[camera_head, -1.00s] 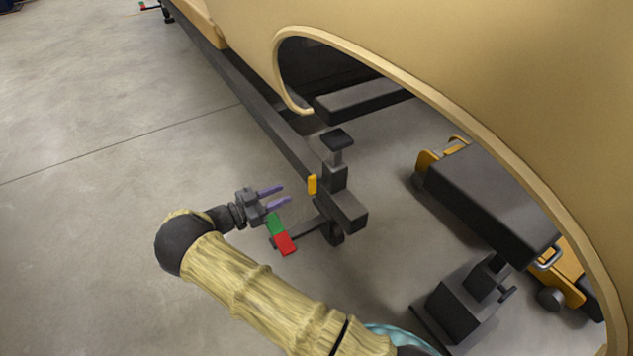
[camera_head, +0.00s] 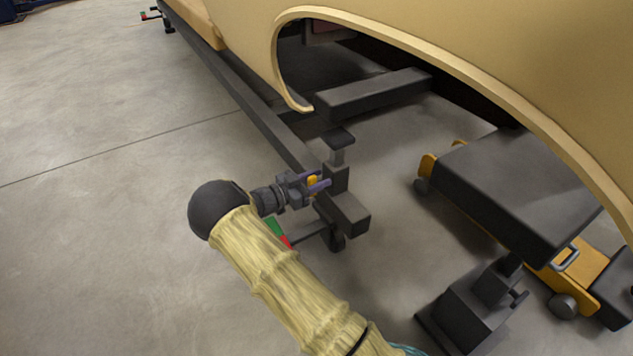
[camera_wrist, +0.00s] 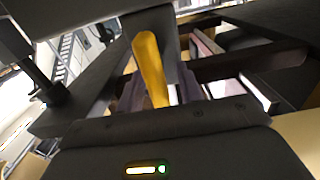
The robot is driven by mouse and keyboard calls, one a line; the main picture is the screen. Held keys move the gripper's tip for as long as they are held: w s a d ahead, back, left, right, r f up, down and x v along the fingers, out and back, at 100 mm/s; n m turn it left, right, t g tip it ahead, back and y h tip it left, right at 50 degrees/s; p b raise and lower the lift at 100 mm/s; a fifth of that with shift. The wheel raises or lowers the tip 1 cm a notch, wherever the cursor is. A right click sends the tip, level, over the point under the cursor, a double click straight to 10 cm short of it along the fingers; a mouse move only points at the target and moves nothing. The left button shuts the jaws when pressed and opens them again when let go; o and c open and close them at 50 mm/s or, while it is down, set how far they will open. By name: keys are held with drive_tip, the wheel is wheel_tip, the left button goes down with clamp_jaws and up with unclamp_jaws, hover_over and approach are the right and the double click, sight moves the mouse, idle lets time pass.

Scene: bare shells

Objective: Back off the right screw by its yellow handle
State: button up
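The yellow handle (camera_head: 313,181) sticks out from the dark screw stand (camera_head: 338,178) at the end of the long dark beam. My gripper (camera_head: 317,180) is at the handle, with its purple fingers on either side of it. In the wrist view the handle (camera_wrist: 150,68) stands slightly tilted between the fingers (camera_wrist: 160,92). The fingers look apart, about as wide as before. Whether either one touches the handle cannot be told. The screw's shaft (camera_head: 337,156) with its flat black top rises above the stand, below the beige shell (camera_head: 450,40).
The shell's curved opening edge (camera_head: 400,38) hangs over the stand. A dark crossbar (camera_head: 370,93) lies behind it. A yellow-and-black wheeled dolly (camera_head: 500,195) and a dark jack-like block (camera_head: 465,310) stand to the right. A green-and-red bar (camera_head: 276,230) is partly hidden behind my arm. Floor at left is clear.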

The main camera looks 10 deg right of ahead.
clamp_jaws()
